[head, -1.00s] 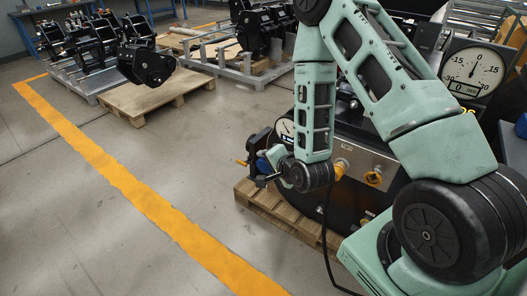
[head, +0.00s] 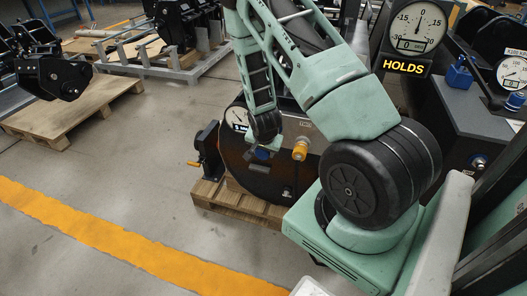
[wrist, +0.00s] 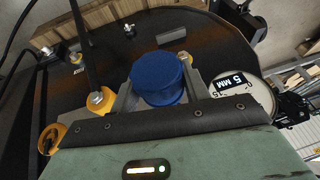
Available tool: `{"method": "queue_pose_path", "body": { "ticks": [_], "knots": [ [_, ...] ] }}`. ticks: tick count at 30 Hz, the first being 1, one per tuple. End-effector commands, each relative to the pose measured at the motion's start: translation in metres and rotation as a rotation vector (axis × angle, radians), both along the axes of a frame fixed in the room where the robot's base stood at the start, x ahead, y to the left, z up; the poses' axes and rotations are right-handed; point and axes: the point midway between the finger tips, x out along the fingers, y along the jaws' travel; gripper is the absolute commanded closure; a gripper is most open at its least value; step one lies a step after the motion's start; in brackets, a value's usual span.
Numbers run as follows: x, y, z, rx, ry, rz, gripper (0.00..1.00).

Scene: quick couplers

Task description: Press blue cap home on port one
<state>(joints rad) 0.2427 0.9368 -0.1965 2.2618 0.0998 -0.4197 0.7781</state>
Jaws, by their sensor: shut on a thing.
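The blue cap (wrist: 158,78) sits between the two grey fingers of my gripper (wrist: 160,88) in the wrist view, round flat side showing. My gripper is shut on it. In the head view a bit of blue cap (head: 262,154) shows below my wrist, in front of the dark round housing (head: 236,165). The cap hides whatever lies behind it, so I cannot tell which port it faces or how far it is seated. A yellow-orange fitting (head: 300,148) is on the housing to the right of my gripper; yellow fittings (wrist: 101,100) also show left of the cap in the wrist view.
The housing stands on a wooden pallet (head: 210,194). A white dial marked 5 MM (wrist: 240,90) is close right of the cap. A large gauge (head: 418,30) reads near zero above a lit HOLDS sign (head: 407,66). The floor at left is open, with a yellow line (head: 100,242).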

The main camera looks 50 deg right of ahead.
Motion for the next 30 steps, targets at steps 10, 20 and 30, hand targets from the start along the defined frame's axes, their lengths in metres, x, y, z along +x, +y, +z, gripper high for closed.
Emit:
{"method": "queue_pose_path", "body": {
  "ticks": [10, 20, 30],
  "knots": [
    [0.002, -0.006, 0.001, 0.003, -0.003, -0.003, 0.71],
    [0.014, -0.035, 0.001, 0.002, -0.004, -0.003, 0.71],
    [0.022, -0.051, 0.001, 0.003, -0.001, 0.000, 0.71]
  ]
}}
